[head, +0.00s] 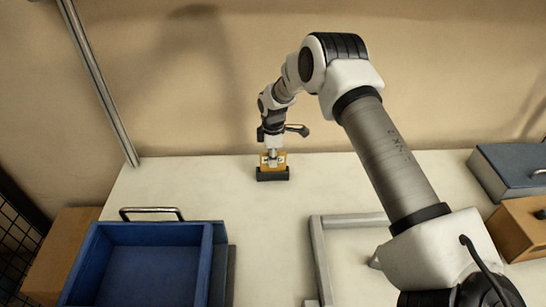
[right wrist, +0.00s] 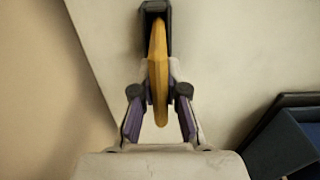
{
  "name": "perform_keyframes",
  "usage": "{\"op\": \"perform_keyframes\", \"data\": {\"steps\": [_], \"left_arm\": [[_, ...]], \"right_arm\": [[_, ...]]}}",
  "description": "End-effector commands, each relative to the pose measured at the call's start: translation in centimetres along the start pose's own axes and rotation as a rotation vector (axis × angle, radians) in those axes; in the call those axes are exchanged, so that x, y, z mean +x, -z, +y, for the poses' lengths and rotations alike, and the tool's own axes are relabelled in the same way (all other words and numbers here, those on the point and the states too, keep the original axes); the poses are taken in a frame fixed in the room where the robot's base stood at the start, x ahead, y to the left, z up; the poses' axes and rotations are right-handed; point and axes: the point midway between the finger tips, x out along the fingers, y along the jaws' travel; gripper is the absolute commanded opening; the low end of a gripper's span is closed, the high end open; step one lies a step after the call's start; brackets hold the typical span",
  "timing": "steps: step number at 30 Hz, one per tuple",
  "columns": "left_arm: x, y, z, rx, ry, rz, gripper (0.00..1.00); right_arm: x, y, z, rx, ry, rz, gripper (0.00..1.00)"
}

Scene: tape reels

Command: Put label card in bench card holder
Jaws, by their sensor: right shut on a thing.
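The label card (head: 272,163) is a small yellow-orange card with pale markings. It stands upright at the black bench card holder (head: 273,175), at the back of the pale bench. In the right wrist view the card (right wrist: 158,92) shows edge-on as a yellow strip. Its far end lines up with the slot of the dark holder (right wrist: 147,42). I cannot tell how deep its lower edge sits in the slot. My right gripper (head: 272,153) is above the holder, shut on the card; its fingers (right wrist: 159,75) flank it in the wrist view. My left gripper is out of view.
A blue tray (head: 219,262) stands at the front left, beside a brown box (head: 62,250). A grey frame (head: 320,250) lies at front centre. A blue-grey box (head: 510,170) and a wooden box (head: 520,228) stand at right. The bench around the holder is clear.

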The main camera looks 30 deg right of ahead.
Motion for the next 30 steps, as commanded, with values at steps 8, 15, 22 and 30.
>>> {"op": "perform_keyframes", "data": {"steps": [8,15,22,30], "left_arm": [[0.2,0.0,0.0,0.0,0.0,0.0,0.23],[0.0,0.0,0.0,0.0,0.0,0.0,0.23],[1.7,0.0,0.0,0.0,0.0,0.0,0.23],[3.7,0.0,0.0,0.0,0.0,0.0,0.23]], "right_arm": [[0.3,0.0,0.0,0.001,0.001,0.0,0.38],[0.0,0.0,0.0,0.001,0.001,0.0,0.38],[-3.1,0.1,0.1,0.0,-0.005,0.003,0.38],[-9.9,0.0,0.1,0.001,-0.003,0.002,0.38]]}}
